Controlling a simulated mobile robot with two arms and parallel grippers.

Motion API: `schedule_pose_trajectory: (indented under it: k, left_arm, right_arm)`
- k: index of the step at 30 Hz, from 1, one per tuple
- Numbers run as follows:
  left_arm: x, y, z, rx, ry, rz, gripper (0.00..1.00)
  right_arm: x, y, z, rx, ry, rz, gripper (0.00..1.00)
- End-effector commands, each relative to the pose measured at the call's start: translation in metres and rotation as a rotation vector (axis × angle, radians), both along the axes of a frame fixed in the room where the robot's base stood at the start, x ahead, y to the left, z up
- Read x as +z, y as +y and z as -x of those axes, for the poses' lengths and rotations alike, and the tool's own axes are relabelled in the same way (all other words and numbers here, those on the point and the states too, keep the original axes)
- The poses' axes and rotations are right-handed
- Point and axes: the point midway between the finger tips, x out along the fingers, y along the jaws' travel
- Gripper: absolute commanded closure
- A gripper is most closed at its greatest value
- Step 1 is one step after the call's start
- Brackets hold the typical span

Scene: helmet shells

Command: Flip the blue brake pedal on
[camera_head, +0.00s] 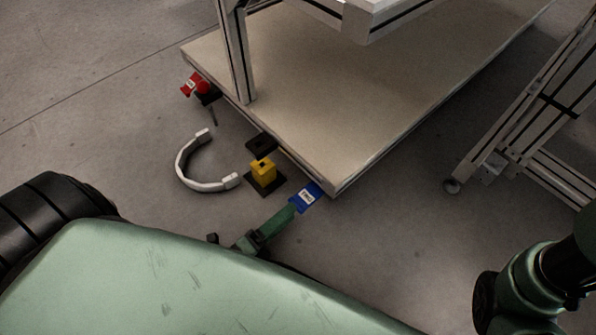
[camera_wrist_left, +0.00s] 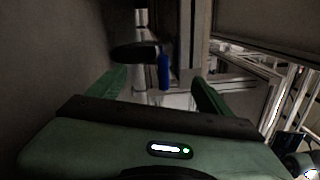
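The blue brake pedal (camera_head: 306,198) has a white label and sits low at the near corner of the beige cart platform. In the left wrist view the pedal (camera_wrist_left: 164,71) appears as a narrow blue strip, between the lines of my two green fingers and beyond their tips. My left gripper (camera_head: 281,219) reaches toward the pedal, low to the floor. In the left wrist view the left gripper (camera_wrist_left: 160,80) is open, with nothing between its fingers. In the head view its finger ends close to the pedal; I cannot tell if they touch. My right gripper is not in view.
The cart platform (camera_head: 390,85) fills the upper middle. A yellow block (camera_head: 263,171) on a black wheel mount, a white curved handle (camera_head: 188,160) and a red pedal (camera_head: 190,84) lie along its near edge. A metal frame on a caster (camera_head: 452,186) stands right. Floor between is clear.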

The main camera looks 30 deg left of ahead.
Motion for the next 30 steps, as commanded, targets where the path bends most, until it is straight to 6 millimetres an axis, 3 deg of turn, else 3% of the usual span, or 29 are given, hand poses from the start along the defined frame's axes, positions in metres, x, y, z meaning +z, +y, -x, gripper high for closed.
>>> schedule_pose_trajectory:
  k: [9, 15, 23, 30]
  left_arm:
    - [0.008, -0.002, -0.003, 0.066, -0.233, -0.844, 0.21]
    - [0.009, -0.002, -0.004, 0.073, -0.339, -1.191, 0.21]
    - [0.008, -0.005, -0.014, 0.076, -0.379, -1.310, 0.21]
    - [0.006, -0.017, -0.050, 0.077, -0.378, -1.307, 0.21]
  right_arm:
    - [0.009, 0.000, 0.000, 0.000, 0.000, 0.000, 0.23]
    - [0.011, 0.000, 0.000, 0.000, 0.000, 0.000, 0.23]
    - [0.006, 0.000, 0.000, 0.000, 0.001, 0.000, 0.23]
    - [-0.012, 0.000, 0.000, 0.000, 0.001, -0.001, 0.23]
